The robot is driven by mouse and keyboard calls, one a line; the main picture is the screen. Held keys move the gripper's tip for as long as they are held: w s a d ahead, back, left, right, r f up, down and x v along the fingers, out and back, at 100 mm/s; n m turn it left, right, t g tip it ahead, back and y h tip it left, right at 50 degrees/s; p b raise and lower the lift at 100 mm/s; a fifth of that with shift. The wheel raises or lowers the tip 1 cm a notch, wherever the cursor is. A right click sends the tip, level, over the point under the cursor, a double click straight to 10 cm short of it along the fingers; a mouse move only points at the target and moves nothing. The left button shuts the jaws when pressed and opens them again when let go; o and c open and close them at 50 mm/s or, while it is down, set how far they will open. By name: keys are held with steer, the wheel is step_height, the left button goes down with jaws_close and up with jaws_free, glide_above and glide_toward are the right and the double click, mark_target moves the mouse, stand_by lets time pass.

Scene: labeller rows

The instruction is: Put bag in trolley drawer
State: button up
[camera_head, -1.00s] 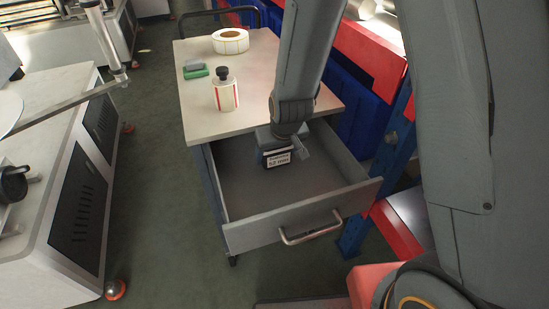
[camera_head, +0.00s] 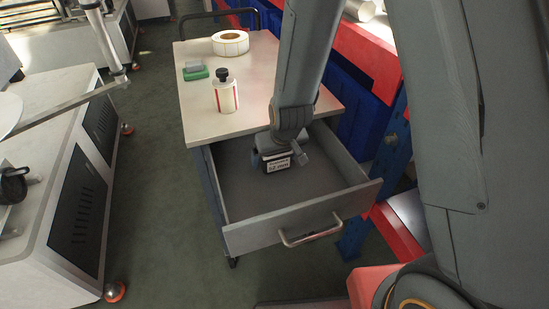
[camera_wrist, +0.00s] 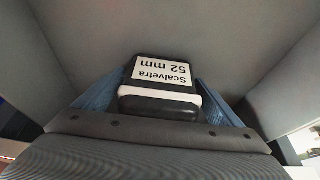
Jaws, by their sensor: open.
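A small black bag with a white label reading "Scalvetra 52 mm" (camera_head: 277,163) is inside the open trolley drawer (camera_head: 285,233), toward its back. It also shows in the wrist view (camera_wrist: 160,72), with a white band along its near edge. My gripper (camera_head: 281,150) reaches down into the drawer over the bag. In the wrist view its blue fingers (camera_wrist: 158,104) stand on either side of the bag, open. Whether the bag rests on the drawer floor is hard to tell, as its underside is hidden.
The trolley top (camera_head: 260,80) holds a label roll (camera_head: 230,43), a white bottle with a black cap (camera_head: 225,95) and a green block (camera_head: 195,73). A blue and red rack (camera_head: 370,130) stands close on the right. The front of the drawer is empty.

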steer(key=p+v, duration=0.5)
steer(key=v, duration=0.7)
steer(key=s+d+r+m+g+h, duration=0.1)
steer(key=s+d+r+m+g, duration=0.2)
steer(key=s+d+r, duration=0.4)
steer(key=s+d, duration=0.6)
steer(key=d, duration=0.1)
steer(key=shift+s+d+g, duration=0.2)
steer(key=shift+s+g, duration=0.1)
steer(key=shift+s, duration=0.05)
